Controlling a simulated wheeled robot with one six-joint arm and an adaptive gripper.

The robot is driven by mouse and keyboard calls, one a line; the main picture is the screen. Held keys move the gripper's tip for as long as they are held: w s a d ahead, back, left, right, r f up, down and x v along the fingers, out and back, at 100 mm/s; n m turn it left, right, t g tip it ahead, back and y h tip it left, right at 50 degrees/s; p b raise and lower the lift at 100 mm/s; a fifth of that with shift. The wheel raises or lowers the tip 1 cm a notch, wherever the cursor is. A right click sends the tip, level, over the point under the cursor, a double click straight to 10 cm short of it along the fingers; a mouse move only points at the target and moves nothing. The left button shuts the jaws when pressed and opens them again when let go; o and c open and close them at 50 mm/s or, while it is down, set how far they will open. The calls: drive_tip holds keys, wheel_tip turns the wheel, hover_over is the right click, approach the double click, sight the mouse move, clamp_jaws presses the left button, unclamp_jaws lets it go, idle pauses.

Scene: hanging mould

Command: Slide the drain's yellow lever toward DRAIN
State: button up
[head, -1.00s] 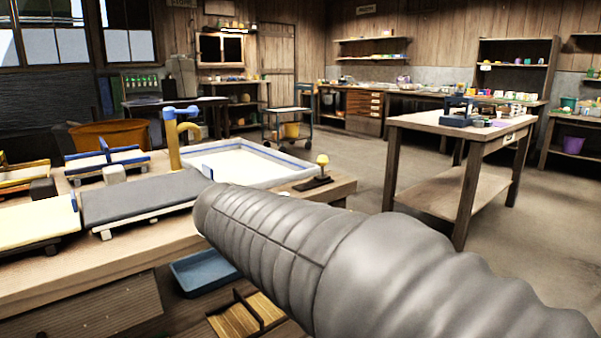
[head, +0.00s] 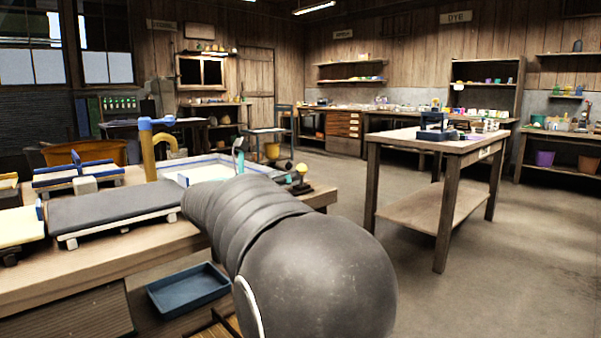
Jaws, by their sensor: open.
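The yellow lever (head: 302,170) stands upright on a small dark base at the right end of the wooden bench, beside the basin. The basin (head: 190,181) is white inside with a blue-trimmed rim; my arm hides its front part. My gripper (head: 264,158) shows only in part beyond my grey arm, as a teal piece and a dark piece set apart. It appears open and empty, just left of the lever. I cannot tell whether it touches the lever. No DRAIN marking can be read.
A yellow spout with a blue top (head: 149,152) rises at the basin's left. A grey-topped frame (head: 112,208) lies on the bench at left. A blue tray (head: 188,290) sits below the bench. A wooden table (head: 440,143) stands to the right, with open floor between.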

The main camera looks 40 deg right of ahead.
sight(302, 170)
drive_tip(key=x, duration=0.8)
drive_tip(key=shift+d, duration=0.25)
clamp_jaws()
